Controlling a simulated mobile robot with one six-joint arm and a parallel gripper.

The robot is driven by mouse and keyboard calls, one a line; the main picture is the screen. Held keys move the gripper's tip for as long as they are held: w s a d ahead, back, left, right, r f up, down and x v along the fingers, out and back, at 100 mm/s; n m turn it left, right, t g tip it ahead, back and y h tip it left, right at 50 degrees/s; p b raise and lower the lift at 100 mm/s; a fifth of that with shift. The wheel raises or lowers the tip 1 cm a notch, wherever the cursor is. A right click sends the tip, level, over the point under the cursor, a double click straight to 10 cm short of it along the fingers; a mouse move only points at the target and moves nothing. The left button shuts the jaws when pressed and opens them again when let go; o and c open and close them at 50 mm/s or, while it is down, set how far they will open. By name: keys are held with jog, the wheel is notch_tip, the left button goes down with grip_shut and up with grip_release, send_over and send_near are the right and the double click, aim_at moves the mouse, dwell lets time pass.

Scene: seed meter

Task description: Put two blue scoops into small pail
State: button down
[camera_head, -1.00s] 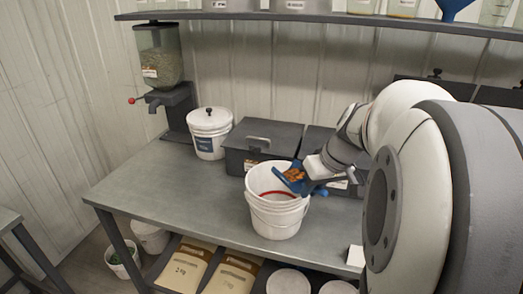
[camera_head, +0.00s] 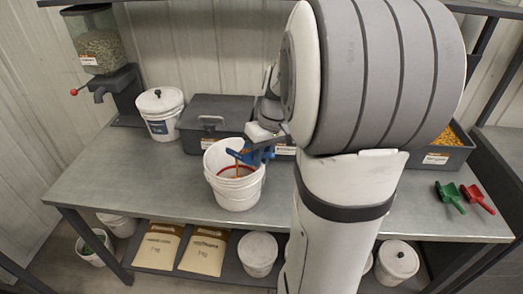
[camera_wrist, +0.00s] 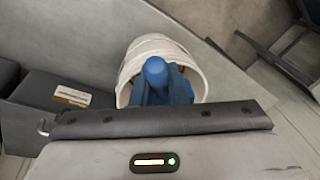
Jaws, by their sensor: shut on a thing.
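The small white pail (camera_head: 236,194) stands on the bench, open at the top, with a red ring inside it. My gripper (camera_head: 268,140) is at the pail's right rim, shut on the blue scoop (camera_head: 252,156). In the wrist view the blue scoop's handle (camera_wrist: 155,72) shows in front of the white pail (camera_wrist: 143,50). The fingertips and most of the scoop's bowl are hidden there.
A lidded white bucket (camera_head: 160,114) and a dark lidded bin (camera_head: 212,120) stand behind the pail. An open bin of orange seed (camera_head: 446,150) is at the right, near a green scoop (camera_head: 449,196) and a red scoop (camera_head: 478,198). The bench's left front is clear.

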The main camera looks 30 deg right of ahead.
jog(key=shift+w+a+r+g+p, duration=0.1)
jog(key=shift+w+r+g+p, duration=0.5)
jog(key=shift+p, duration=1.05)
jog(key=shift+w+a+r+g+p, duration=0.1)
jog(key=shift+w+r+g+p, duration=0.5)
jog(key=shift+p, duration=1.05)
jog(key=shift+w+a+r+g+h, duration=0.2)
jog(key=shift+w+r+g+h, duration=0.1)
jog(key=shift+w+r+g, duration=0.8)
jog(key=shift+w+a+r+g+h, duration=0.25)
jog(key=shift+w+r+g, duration=0.35)
jog(key=shift+w+g, duration=0.5)
jog(key=shift+s, duration=0.2)
jog(key=shift+s, duration=0.1)
